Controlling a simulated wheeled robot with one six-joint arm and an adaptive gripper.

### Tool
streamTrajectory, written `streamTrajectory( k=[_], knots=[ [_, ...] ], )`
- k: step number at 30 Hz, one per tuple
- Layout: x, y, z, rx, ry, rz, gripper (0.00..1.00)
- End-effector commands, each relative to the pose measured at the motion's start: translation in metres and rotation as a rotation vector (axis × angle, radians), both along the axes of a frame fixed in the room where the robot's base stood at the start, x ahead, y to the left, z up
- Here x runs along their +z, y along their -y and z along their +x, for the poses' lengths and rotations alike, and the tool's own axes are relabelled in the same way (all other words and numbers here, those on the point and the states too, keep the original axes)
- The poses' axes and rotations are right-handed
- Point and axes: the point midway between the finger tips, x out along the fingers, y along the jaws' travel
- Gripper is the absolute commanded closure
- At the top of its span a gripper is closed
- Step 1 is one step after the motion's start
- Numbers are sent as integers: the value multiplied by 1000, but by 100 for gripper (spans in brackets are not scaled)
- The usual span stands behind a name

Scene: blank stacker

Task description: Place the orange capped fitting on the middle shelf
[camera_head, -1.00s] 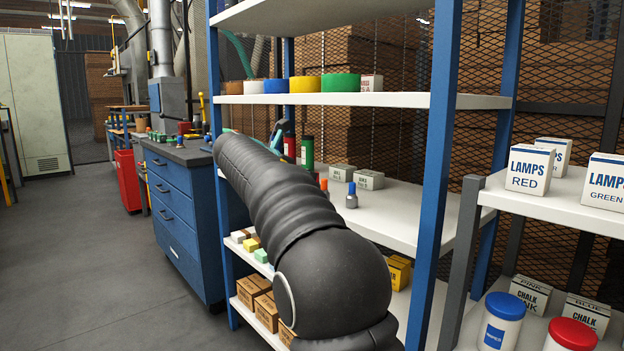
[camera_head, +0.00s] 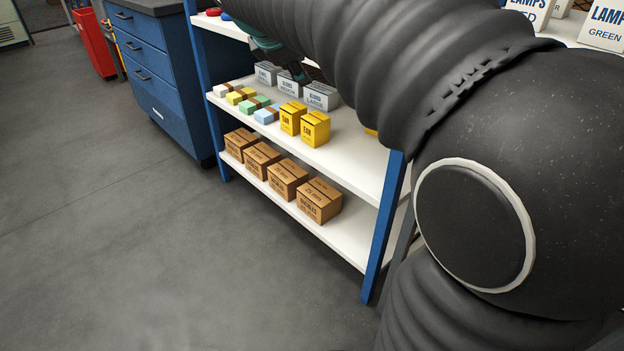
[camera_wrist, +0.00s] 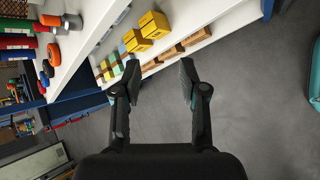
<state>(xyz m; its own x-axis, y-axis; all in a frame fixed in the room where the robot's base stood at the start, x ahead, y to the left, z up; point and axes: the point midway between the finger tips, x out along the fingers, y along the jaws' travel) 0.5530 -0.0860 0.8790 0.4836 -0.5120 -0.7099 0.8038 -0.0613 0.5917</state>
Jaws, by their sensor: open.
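My gripper (camera_wrist: 160,75) is open, with nothing between its fingers in the wrist view. Floor and shelf edges show beyond it. A small orange-topped piece (camera_wrist: 49,20), apparently the orange capped fitting, stands on a white shelf board (camera_wrist: 88,25) at the upper left of that view, well away from my fingers. A grey piece (camera_wrist: 72,22) stands beside it. An orange ring-like piece (camera_wrist: 54,54) is lower on the same board; I cannot tell what it is. In the head view my arm hides most of that board. The shelf below it (camera_head: 345,152) holds small boxes.
Yellow boxes (camera_head: 315,128), grey-white boxes (camera_head: 321,96) and small coloured blocks (camera_head: 267,115) fill much of the lower shelf. Brown cartons (camera_head: 319,200) line the bottom shelf. A blue post (camera_head: 383,230) bounds the rack. A blue drawer cabinet (camera_head: 150,75) stands left; the floor is clear.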

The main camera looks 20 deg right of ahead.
Motion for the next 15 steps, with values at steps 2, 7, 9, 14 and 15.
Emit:
streamTrajectory(
  k=[2,7,9,14,15],
  knots=[
    [-17,-7,-38,-92,59,142,57],
    [-61,-28,-112,-331,168,459,57],
    [-81,-37,-141,-441,205,585,57],
    [-128,-60,-201,-703,271,853,57],
    [-139,-65,-214,-763,281,908,57]
  ],
)
